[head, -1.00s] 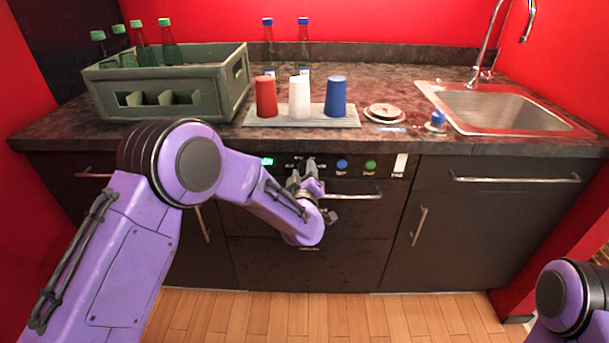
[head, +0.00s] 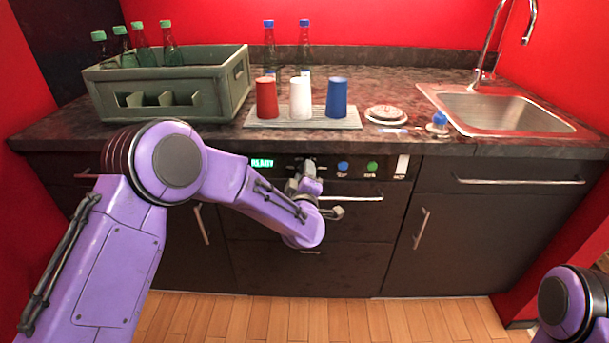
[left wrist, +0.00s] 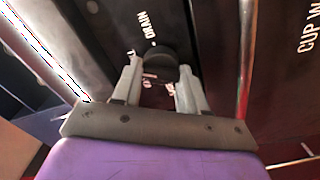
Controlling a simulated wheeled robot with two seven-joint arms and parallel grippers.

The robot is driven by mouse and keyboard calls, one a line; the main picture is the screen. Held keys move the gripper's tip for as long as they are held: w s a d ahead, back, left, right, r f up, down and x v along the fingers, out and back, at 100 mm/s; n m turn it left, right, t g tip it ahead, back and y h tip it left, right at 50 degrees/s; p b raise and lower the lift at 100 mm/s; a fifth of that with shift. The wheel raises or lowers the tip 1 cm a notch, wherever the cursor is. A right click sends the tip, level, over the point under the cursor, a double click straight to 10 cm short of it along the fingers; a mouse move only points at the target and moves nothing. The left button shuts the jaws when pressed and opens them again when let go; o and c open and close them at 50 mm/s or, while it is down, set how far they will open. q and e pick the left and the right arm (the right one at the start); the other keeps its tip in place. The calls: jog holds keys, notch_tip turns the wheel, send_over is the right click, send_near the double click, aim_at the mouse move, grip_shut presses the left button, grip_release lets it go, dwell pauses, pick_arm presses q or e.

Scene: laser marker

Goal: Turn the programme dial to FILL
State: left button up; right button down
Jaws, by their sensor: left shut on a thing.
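The programme dial (left wrist: 158,66) is a dark round knob on the black front panel. It shows in the left wrist view between the two grey fingers of my left gripper (left wrist: 160,82), which is shut on it. White lettering lies around the dial; "DRAIN" reads clearly beside it, the other words are partly hidden by the fingers. I cannot read FILL or tell which word the dial points to. In the head view my left gripper (head: 308,172) is at the panel below the counter and hides most of the dial. My right gripper is out of view.
A green display (head: 262,162) is left of the dial; a blue button (head: 343,166) and a green button (head: 372,166) are to its right. A bar handle (head: 350,198) runs just below. Cups stand on a tray (head: 255,122) above, beside a bottle crate (head: 215,92) and sink (head: 510,110).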

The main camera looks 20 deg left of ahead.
pick_arm(q)
jog(key=o, duration=1.1)
jog(key=shift+c, duration=0.2)
jog(key=v, duration=1)
jog(key=shift+s, duration=0.25)
